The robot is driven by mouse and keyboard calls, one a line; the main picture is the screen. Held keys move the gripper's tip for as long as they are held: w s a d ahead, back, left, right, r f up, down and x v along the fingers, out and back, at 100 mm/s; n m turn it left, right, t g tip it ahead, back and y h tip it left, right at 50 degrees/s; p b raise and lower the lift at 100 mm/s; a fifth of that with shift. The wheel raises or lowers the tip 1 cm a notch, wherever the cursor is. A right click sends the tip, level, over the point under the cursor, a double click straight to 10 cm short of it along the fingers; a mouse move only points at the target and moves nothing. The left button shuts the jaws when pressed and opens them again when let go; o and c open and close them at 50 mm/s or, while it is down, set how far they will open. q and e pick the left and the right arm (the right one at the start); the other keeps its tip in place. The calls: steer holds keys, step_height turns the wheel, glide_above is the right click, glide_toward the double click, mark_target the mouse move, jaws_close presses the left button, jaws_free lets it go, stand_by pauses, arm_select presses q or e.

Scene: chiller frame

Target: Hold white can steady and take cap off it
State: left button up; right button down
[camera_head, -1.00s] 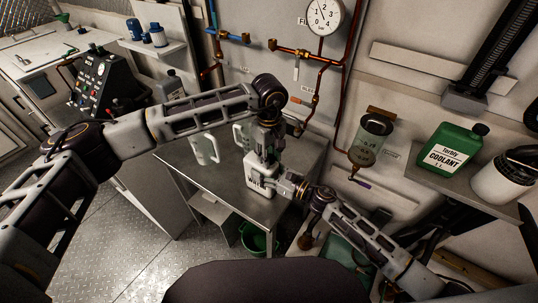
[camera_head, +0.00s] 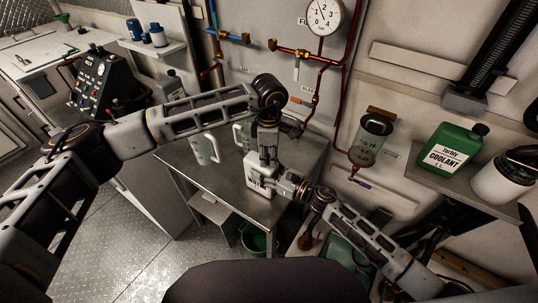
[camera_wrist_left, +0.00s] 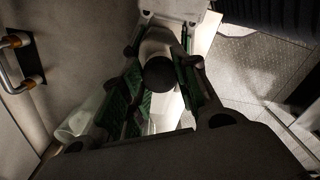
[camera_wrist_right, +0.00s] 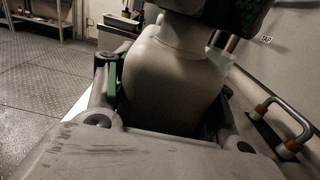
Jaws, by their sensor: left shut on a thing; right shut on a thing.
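The white can (camera_head: 254,190) stands on the metal table, its upper part largely hidden by my grippers in the head view. My left gripper (camera_head: 264,164) comes down over the can's top and is shut on the cap. In the left wrist view the dark round cap (camera_wrist_left: 159,74) shows between the green-padded fingers. My right gripper (camera_head: 284,188) is shut on the can's body from the right. In the right wrist view the can's body (camera_wrist_right: 165,80) fills the space between the fingers, with a left finger pad close above it.
The metal table (camera_head: 222,186) has a pale jug (camera_head: 204,150) to the left of the can and another behind. Pipes with valves and a gauge (camera_head: 322,16) are on the wall behind. A green coolant jug (camera_head: 450,150) stands on the right shelf. A green bucket (camera_head: 254,238) is below.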

arm_select(q)
steer(key=n, duration=0.3)
steer(key=shift+d+n, duration=0.1)
steer(key=shift+n, duration=0.3)
steer(key=n, duration=0.7)
steer(key=shift+n, duration=0.4)
steer(key=n, duration=0.3)
steer(key=shift+n, duration=0.4)
steer(key=n, duration=0.3)
steer(key=shift+r+n, duration=0.1)
steer(key=shift+n, duration=0.3)
steer(key=n, duration=0.3)
steer(key=shift+n, duration=0.4)
steer(key=n, duration=0.3)
steer(key=shift+n, duration=0.4)
steer(key=n, duration=0.3)
steer(key=shift+n, duration=0.3)
